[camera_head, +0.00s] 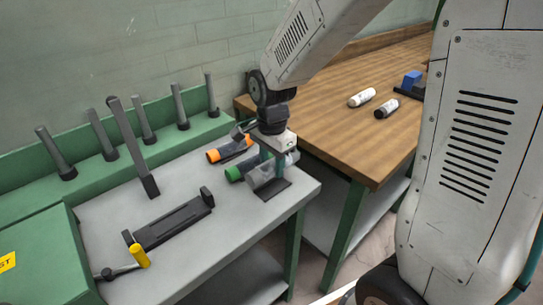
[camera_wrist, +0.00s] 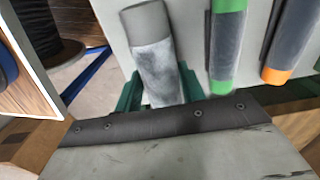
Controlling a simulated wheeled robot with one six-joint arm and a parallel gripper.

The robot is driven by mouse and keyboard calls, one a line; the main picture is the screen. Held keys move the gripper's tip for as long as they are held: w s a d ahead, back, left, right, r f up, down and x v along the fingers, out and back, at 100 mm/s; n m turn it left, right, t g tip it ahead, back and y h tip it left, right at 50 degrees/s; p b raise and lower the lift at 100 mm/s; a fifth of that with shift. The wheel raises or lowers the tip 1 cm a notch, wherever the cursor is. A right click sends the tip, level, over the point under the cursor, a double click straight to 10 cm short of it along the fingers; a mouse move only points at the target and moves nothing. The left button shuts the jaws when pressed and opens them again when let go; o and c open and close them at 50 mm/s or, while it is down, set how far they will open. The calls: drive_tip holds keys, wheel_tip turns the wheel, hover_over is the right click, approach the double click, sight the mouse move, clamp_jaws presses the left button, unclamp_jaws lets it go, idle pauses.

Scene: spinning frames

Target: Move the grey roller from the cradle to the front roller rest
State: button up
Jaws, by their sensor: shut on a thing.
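The grey roller (camera_head: 262,177) has a pale, mottled sleeve and a plain grey end. My gripper (camera_head: 272,164) is shut on it over the right end of the grey bench. In the wrist view the grey roller (camera_wrist: 155,62) lies between my green fingers (camera_wrist: 159,92); their tips are partly hidden. A dark patch (camera_head: 272,194) lies under the roller; I cannot tell if it is a plate or shadow, or if they touch. A long black holder (camera_head: 175,224) with raised ends stands empty at the bench's front; I cannot tell whether it is the cradle or the front rest.
A green-ended roller (camera_head: 233,174) and an orange-ended roller (camera_head: 214,156) lie close beside the gripper. A yellow handle (camera_head: 139,256) stands at the holder's near end. Upright grey posts (camera_head: 145,125) line the back. A wooden table (camera_head: 330,120) stands to the right across a gap.

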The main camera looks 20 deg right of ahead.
sight(272, 189)
drive_tip(key=shift+f, duration=2.5)
drive_tip(key=shift+f, duration=0.3)
drive_tip(key=o, duration=1.2)
drive_tip(key=shift+c, duration=0.2)
wheel_tip(272, 189, up, 8)
drive_tip(key=shift+f, duration=0.1)
